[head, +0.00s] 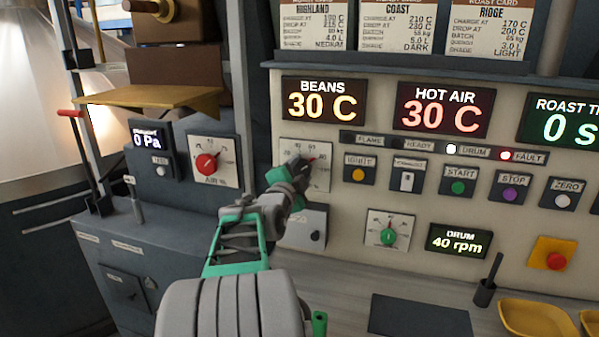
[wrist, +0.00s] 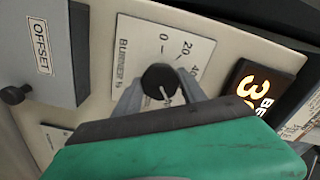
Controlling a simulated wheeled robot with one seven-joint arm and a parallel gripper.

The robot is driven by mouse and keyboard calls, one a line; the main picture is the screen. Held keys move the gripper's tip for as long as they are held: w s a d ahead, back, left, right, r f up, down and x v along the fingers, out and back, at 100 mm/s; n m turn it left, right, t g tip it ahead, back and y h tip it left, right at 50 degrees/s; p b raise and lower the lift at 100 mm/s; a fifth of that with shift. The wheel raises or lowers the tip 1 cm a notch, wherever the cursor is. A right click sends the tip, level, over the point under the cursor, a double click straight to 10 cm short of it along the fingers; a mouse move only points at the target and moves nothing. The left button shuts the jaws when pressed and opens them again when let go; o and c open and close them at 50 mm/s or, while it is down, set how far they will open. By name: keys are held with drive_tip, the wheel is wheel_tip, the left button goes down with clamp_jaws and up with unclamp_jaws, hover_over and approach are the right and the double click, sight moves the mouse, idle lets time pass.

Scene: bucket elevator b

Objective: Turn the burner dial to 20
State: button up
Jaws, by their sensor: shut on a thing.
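The burner dial (wrist: 160,82) is a dark round knob with a short white line on its face. It sits on a white plate marked BURNER % (wrist: 140,45), with 0, 20 and 40 showing in the wrist view. The line slants, and I cannot tell which number it reads. My gripper (wrist: 163,92) is shut on the dial, with a grey finger on each side. In the head view my gripper (head: 299,172) covers most of the dial, and the plate (head: 322,150) shows around it. The rest of the scale is hidden.
The BEANS display (head: 323,100) reads 30 C, above the burner plate. An ignition button (head: 358,174) is close on the right, and a green drum dial (head: 388,235) is below right. A red air dial (head: 207,162) is on the left panel. A grey OFFSET box (wrist: 40,50) juts out beside the plate.

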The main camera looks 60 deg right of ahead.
drive_tip(key=shift+f+n+b, duration=0.15)
drive_tip(key=shift+n+b, duration=0.15)
drive_tip(key=shift+b, duration=0.3)
drive_tip(key=shift+c, duration=0.3)
drive_tip(key=n+b, duration=0.1)
drive_tip(key=b, duration=0.1)
drive_tip(key=shift+f+n+b, duration=0.15)
drive_tip(key=shift+n+b, duration=0.15)
drive_tip(key=shift+n, duration=0.1)
drive_tip(key=shift+n+b, duration=0.9)
drive_tip(key=shift+b, duration=0.15)
drive_tip(key=n+b, duration=0.5)
drive_tip(key=n, duration=0.1)
drive_tip(key=n+b, duration=0.2)
drive_tip(key=n, duration=0.4)
drive_tip(key=shift+s+n, duration=0.1)
drive_tip(key=shift+n, duration=0.3)
drive_tip(key=n, duration=0.3)
drive_tip(key=n+b, duration=0.1)
drive_tip(key=n, duration=0.1)
drive_tip(key=shift+r, duration=0.25)
drive_tip(key=shift+n, duration=0.3)
